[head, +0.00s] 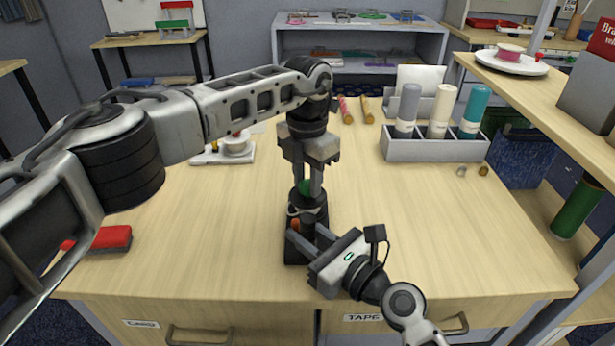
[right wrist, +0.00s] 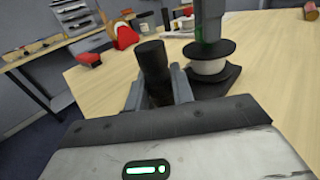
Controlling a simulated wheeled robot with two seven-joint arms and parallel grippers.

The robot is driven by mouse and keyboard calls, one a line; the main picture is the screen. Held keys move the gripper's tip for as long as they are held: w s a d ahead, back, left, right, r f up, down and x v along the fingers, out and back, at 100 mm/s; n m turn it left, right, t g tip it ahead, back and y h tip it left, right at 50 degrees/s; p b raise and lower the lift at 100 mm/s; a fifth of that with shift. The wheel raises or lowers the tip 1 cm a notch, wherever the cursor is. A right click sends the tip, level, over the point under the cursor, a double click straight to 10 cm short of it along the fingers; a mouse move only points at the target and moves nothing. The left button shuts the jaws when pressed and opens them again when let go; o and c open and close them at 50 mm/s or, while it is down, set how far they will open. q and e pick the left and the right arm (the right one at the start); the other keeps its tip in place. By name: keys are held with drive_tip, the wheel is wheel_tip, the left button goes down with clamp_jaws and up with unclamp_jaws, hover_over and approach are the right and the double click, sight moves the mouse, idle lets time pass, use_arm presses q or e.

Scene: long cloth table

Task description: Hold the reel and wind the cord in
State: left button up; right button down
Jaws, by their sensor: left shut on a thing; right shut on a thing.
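The dark reel (head: 307,203) stands upright on a black base (head: 292,254) at the table's front middle. The right wrist view shows its black top flange (right wrist: 208,47) and pale cord wound around the hub (right wrist: 208,67). My left gripper (head: 308,184) comes down from above and is shut on the reel's green top part (head: 305,187). My right gripper (head: 309,236) reaches in from the front right. It is shut on the dark upright crank handle (right wrist: 152,62), which stands beside the reel. Any loose end of the cord cannot be made out.
A red brush (head: 112,238) lies at the left front. A white board with a spool (head: 236,150) sits at the back left. The right middle table is clear.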

sight(307, 183)
use_arm(q)
drive_tip(key=m, duration=0.5)
idle(0.5)
drive_tip(key=o, duration=1)
drive_tip(key=shift+r, duration=0.15)
wheel_tip(307, 183, up, 12)
drive_tip(key=shift+f, duration=0.1)
